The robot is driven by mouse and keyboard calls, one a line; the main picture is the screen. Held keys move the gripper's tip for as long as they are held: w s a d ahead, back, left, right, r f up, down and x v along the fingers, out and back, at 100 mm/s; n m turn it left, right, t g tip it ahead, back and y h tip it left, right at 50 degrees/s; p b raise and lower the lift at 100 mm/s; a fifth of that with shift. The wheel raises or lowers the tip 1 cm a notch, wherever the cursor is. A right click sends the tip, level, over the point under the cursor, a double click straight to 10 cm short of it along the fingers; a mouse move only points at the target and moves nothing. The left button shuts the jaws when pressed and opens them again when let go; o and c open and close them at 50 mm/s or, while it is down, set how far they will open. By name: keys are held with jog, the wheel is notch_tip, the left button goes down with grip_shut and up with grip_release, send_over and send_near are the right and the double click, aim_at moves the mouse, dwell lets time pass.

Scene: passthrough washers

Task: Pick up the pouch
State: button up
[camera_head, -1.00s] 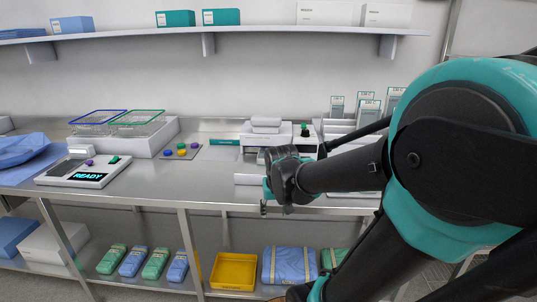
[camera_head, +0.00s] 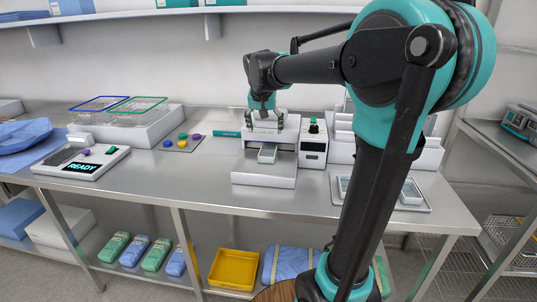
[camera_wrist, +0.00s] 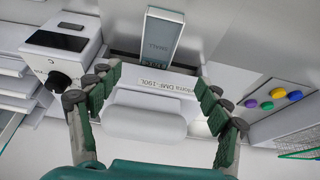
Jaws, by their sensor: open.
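A small grey pouch (camera_head: 267,153) lies at the front of the white sealer-like machine (camera_head: 263,179), partly hidden under its upper body. In the wrist view the pouch (camera_wrist: 164,37) is at the top centre, a grey-blue panel with pale edges and a printed label. My gripper (camera_head: 265,120) points down over the top of the machine, behind the pouch. In the wrist view its fingers (camera_wrist: 157,78) are spread, with the machine's white rounded handle (camera_wrist: 150,113) between them. I cannot tell if they touch the handle. The pouch is beyond the fingertips, not held.
A control box (camera_head: 313,150) with a knob stands right of the machine. A mat with coloured buttons (camera_head: 183,140) and a READY panel (camera_head: 83,164) lie left. A tray (camera_head: 412,204) is at the right. A shelf (camera_head: 215,22) runs above. Bare counter (camera_head: 190,185) lies front left.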

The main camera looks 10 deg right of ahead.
send_over(268, 149)
jog(key=s+a, duration=0.1)
jog(key=s, duration=0.1)
notch_tip(268, 149, down, 5)
jog(key=shift+f, duration=0.1)
jog(key=shift+s+x, duration=0.1)
jog(key=shift+x, duration=1.3)
jog(key=shift+s+x, duration=0.15)
jog(key=shift+x, duration=1.25)
jog(key=shift+d, duration=0.1)
jog(key=shift+c, duration=0.2)
jog(key=c, duration=0.9)
